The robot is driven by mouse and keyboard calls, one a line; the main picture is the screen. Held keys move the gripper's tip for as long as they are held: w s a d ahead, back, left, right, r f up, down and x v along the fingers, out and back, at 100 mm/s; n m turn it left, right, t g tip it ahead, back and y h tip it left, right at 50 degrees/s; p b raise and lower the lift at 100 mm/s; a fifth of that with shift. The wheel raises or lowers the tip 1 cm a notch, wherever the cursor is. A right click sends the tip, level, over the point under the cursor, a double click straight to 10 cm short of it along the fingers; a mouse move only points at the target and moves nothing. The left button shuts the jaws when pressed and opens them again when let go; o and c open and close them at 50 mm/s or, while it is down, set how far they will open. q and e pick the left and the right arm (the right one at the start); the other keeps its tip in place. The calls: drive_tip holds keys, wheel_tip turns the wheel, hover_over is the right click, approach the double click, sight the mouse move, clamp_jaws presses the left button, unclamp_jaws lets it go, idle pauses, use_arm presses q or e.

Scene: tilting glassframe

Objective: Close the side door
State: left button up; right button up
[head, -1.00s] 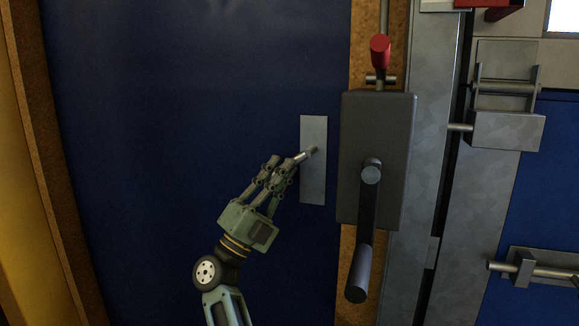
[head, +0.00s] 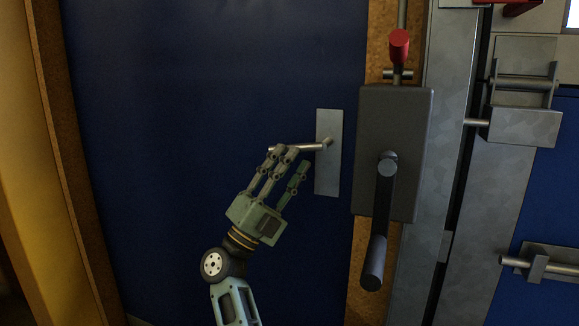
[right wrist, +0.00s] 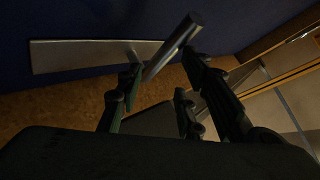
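The blue side door (head: 180,120) fills the left and middle of the head view; I cannot tell whether it is fully shut. It carries a metal handle plate (head: 328,175) with a silver lever (head: 308,147) pointing left. The plate (right wrist: 80,55) and lever (right wrist: 172,48) also show in the right wrist view. My right gripper (head: 292,158) is at the lever with its fingers spread. In the right wrist view its fingers (right wrist: 162,65) lie on either side of the lever, with a gap; contact is unclear. My left gripper is out of view.
Right of the door stands a dark grey lock box (head: 400,125) with a crank handle (head: 378,220) and a red-knobbed lever (head: 399,45). A metal post (head: 445,130) and a latch (head: 520,125) are farther right. A yellow surface (head: 30,180) borders the left.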

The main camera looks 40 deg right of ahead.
drive_tip(key=v, duration=1.2)
